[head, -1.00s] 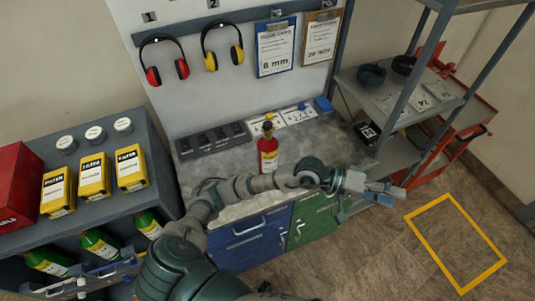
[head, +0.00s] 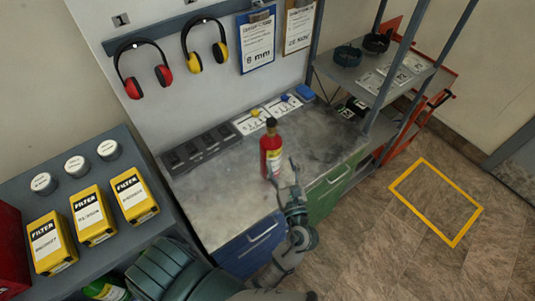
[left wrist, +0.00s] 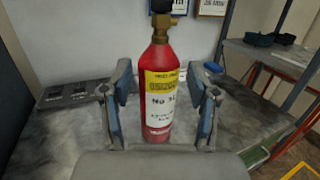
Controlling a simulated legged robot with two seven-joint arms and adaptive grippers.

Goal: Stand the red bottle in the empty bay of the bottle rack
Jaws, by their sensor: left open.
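The red bottle (head: 271,155) stands upright on the grey worktop (head: 225,200), with a dark cap, a brass-coloured neck and a yellow and white label. My left gripper (head: 284,175) is open at the bottle's near side. In the left wrist view the bottle (left wrist: 160,90) shows between the two spread fingers of the left gripper (left wrist: 163,108), with a gap on each side. A green bottle (head: 105,289) lies partly in view under the left shelf top; the bay openings of the rack are mostly hidden behind my arm and below the picture. My right gripper is not in view.
Yellow filter boxes (head: 88,215) and white-topped cans (head: 76,166) stand on the left shelf. Earmuffs (head: 143,70) hang above. A metal shelf unit (head: 345,75) stands right. The worktop left of the bottle is clear.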

